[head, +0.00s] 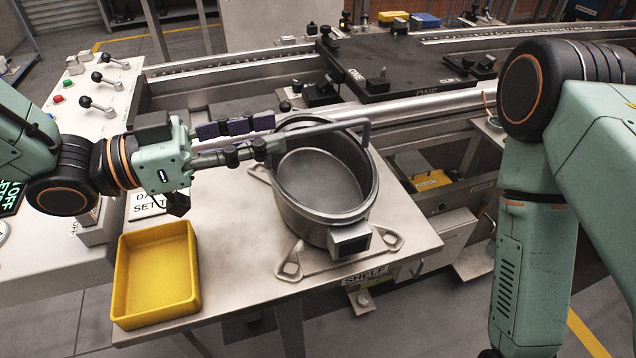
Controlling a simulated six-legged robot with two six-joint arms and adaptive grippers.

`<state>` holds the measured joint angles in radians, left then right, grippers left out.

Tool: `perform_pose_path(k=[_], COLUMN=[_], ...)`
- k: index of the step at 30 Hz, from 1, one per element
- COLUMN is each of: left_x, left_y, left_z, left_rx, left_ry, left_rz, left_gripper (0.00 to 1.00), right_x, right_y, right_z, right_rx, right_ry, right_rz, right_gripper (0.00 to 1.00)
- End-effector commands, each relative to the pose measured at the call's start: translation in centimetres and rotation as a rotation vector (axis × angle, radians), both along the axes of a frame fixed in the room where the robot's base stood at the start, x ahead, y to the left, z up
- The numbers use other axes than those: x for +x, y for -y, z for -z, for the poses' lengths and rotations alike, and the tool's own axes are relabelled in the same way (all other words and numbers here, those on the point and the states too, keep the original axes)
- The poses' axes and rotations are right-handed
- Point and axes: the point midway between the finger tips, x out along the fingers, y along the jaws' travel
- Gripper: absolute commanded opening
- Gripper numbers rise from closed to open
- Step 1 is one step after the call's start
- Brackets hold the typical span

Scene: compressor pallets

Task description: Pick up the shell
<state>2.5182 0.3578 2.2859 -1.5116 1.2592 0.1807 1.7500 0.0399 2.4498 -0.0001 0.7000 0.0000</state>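The shell is a grey, round, open-topped metal pot (325,222) with a small box on its front side. It stands upright on a light plate with triangular corner loops, on the shelf. A grey tube (325,131) crosses above its far rim and bends down at the right. My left gripper (277,135) reaches in from the left, with its fingers pointing right at the shell's upper left rim. The fingers are apart, with a narrow gap between them. Whether they touch the rim or tube is unclear. My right arm comes in from the right; its gripper is out of the picture.
A yellow tray (157,272), empty, sits at the shelf's front left. The light shelf (232,215) is bare between tray and shell. A control panel (100,97) with levers stands at the left. A conveyor with a dark pallet (400,66) runs behind the shell.

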Motion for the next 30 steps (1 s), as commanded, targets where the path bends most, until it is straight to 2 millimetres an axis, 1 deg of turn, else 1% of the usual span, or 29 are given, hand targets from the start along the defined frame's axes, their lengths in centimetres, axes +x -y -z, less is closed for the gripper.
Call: perform_pose_path(k=[11,15,22,30], left_x=[-0.5,-0.5,-0.4,0.2], left_y=[0.2,0.2,0.2,1.7], left_z=[0.6,1.2,1.4,1.6], left_rx=[-0.006,-0.006,-0.005,-0.001], left_ry=[0.008,0.008,0.008,0.007], left_rz=[0.018,0.018,0.018,0.020], left_gripper=[0.36,0.36,0.36,0.36], right_x=[0.0,0.0,0.0,0.0], right_y=[0.0,0.0,0.0,0.0], right_z=[0.9,1.4,1.7,2.3], right_rx=[0.000,0.000,0.000,0.000], right_ry=[-0.001,0.000,0.000,0.000], right_rz=[0.000,0.000,0.000,0.000], right_gripper=[0.40,0.40,0.40,0.40])
